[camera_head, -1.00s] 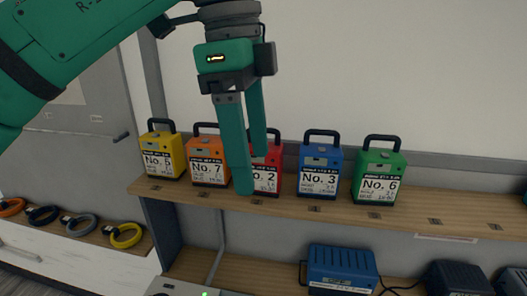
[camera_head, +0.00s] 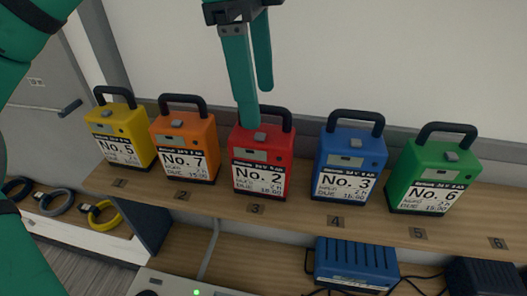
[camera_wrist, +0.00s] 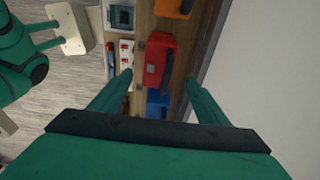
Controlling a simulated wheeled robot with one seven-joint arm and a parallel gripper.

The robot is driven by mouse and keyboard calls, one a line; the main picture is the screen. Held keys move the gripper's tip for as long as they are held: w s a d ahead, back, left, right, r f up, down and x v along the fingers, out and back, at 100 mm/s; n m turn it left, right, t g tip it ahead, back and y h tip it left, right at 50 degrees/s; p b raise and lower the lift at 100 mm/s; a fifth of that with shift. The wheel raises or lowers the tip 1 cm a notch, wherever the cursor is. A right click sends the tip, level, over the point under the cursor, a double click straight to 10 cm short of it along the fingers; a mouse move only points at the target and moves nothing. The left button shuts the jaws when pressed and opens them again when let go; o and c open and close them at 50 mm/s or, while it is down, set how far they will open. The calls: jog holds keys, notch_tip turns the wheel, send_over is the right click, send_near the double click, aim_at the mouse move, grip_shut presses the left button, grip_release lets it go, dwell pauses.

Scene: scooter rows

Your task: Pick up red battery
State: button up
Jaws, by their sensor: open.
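The red battery (camera_head: 262,168), labelled No. 2 with a black top handle, stands upright on the wooden shelf (camera_head: 300,219) above the tag 3. It also shows from above in the wrist view (camera_wrist: 155,66), between the two fingers. My gripper (camera_head: 256,108) is open and empty, pointing down just above the red battery. In the head view its fingertips overlap the back part of the battery's top and handle; I cannot tell whether they touch.
An orange battery (camera_head: 186,148) and a yellow battery (camera_head: 123,136) stand left of the red one. A blue battery (camera_head: 348,166) and a green battery (camera_head: 433,178) stand right. A wall is close behind. Coiled cables (camera_head: 101,216) and a blue charger (camera_head: 356,262) lie lower.

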aim_at(264, 133)
jog(key=shift+s+d+f, duration=0.1)
jog(key=shift+s+f, duration=0.2)
jog(key=shift+f, duration=0.6)
jog(key=shift+s+d+f, duration=0.1)
jog(key=shift+s+f, duration=0.15)
jog(key=shift+f, duration=0.6)
jog(key=f, duration=0.4)
jog(key=shift+w+d+f, duration=0.25)
jog(key=shift+d+f, duration=0.1)
jog(key=shift+d, duration=0.05)
grip_shut()
